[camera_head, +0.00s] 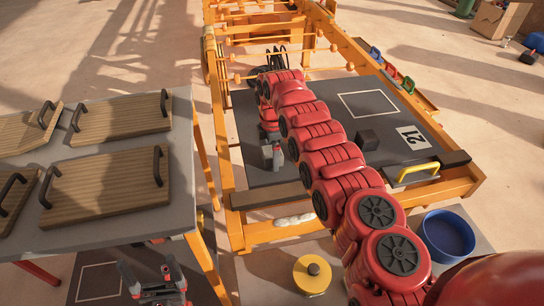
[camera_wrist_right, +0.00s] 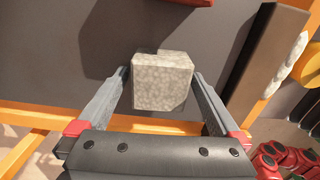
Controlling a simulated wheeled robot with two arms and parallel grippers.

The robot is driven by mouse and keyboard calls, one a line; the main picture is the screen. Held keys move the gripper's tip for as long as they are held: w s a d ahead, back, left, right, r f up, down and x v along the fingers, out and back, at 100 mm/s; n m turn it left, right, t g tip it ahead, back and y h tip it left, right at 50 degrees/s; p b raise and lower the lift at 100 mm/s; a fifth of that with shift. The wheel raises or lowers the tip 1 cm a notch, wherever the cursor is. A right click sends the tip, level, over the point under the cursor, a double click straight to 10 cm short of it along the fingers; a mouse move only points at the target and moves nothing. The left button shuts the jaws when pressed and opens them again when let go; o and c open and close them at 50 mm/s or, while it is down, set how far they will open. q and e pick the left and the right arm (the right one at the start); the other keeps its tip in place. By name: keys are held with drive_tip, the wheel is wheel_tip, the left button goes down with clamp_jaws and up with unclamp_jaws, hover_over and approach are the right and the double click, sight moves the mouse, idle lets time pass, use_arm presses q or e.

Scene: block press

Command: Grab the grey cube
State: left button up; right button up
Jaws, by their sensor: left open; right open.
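The grey cube (camera_wrist_right: 163,82), speckled and stone-like, sits over a dark surface in the right wrist view. My right gripper (camera_wrist_right: 160,80) is open, with one finger on each side of the cube. The right finger is close to the cube and the left is a little apart; I cannot tell if either touches. In the head view, my right gripper (camera_head: 272,158) points down at the left part of the dark board (camera_head: 345,165), and the cube is hard to separate from the fingers there. My left gripper (camera_head: 152,284) is open and empty at the bottom left, beside the side table.
A dark cube (camera_head: 367,140) stands on the board right of my red arm. An orange frame (camera_head: 224,165) surrounds the board. A grey table (camera_head: 185,170) with wooden trays (camera_head: 105,185) is at left. A blue bowl (camera_head: 447,236) and yellow disc (camera_head: 312,275) are in front.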

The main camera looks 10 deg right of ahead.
clamp_jaws()
idle(0.5)
drive_tip(key=shift+r, duration=0.1)
